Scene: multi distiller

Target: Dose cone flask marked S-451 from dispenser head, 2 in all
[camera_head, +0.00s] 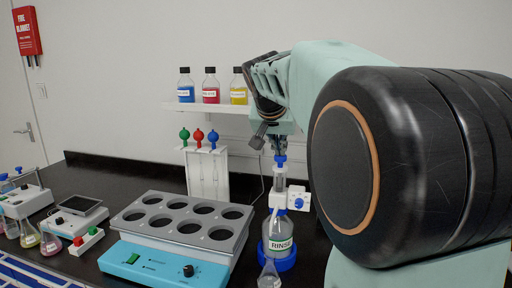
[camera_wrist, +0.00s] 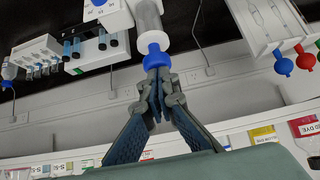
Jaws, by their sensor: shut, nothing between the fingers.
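A bottle labelled RINSE (camera_head: 280,243) stands in a blue ring base on the bench. The white dispenser head (camera_head: 283,198) on it has a clear barrel and a blue top knob (camera_head: 280,159). My gripper (camera_head: 279,149) points down with its fingers shut just above that knob. In the wrist view the shut fingertips (camera_wrist: 157,74) meet or nearly meet the blue knob (camera_wrist: 154,57); I cannot tell if they touch. A clear cone flask (camera_head: 269,277) stands in front of the bottle, near the dispenser's spout; its marking is not readable.
A heating block with round wells (camera_head: 187,225) stands left of the bottle. Several flasks (camera_head: 50,243) and small instruments (camera_head: 75,213) are at far left. A rack with coloured-knob pipettes (camera_head: 207,172) stands behind. Dye bottles (camera_head: 210,86) sit on a wall shelf.

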